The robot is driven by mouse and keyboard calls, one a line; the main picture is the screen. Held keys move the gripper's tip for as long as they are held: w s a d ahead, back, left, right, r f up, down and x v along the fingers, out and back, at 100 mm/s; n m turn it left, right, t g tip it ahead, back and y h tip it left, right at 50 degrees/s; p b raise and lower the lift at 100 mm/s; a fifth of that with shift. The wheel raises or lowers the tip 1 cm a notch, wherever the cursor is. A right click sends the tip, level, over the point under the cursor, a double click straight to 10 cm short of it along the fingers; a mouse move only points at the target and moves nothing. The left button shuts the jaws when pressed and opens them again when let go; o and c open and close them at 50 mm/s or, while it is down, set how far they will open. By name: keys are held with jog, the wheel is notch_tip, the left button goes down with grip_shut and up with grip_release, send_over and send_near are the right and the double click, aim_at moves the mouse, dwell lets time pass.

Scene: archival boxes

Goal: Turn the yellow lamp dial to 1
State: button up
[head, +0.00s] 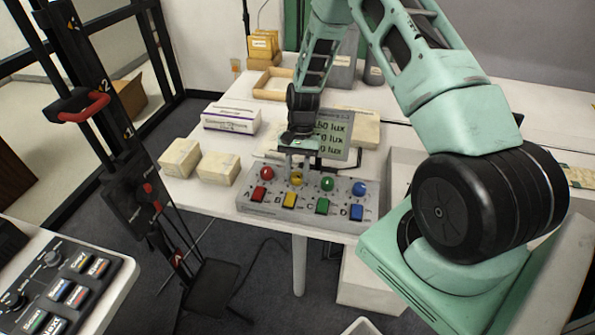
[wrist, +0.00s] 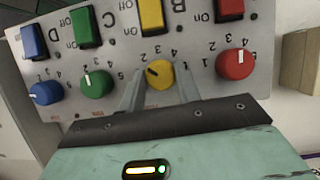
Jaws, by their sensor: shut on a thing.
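The yellow lamp dial (wrist: 159,74) is on a grey control panel (head: 340,212), second from the left in the head view (head: 296,180). The wrist view shows the panel upside down, with numbers around each dial. My gripper (wrist: 159,90) is shut on the yellow dial, one finger on each side. In the head view my gripper (head: 297,167) reaches down onto it from behind.
Red (head: 267,174), green (head: 327,184) and blue (head: 359,189) dials stand beside it, with coloured switches in front. A lux display (head: 333,135) stands behind, partly hidden by my arm. Cream boxes (head: 219,168) and a white box (head: 231,119) lie left.

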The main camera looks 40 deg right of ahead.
jog(key=n+h, duration=0.1)
jog(key=n, duration=0.2)
jog(key=n+g+h, duration=0.1)
jog(key=n, duration=0.2)
jog(key=shift+w+a+b, duration=0.1)
jog(key=shift+w+b, duration=0.05)
jog(key=shift+b, duration=0.15)
jog(key=shift+n, duration=0.3)
jog(key=o, duration=1)
jog(key=b+v, duration=0.1)
jog(key=v, duration=0.7)
jog(key=b+v, duration=0.1)
jog(key=v, duration=0.8)
jog(key=shift+w+a+r, duration=0.1)
jog(key=shift+w, duration=0.2)
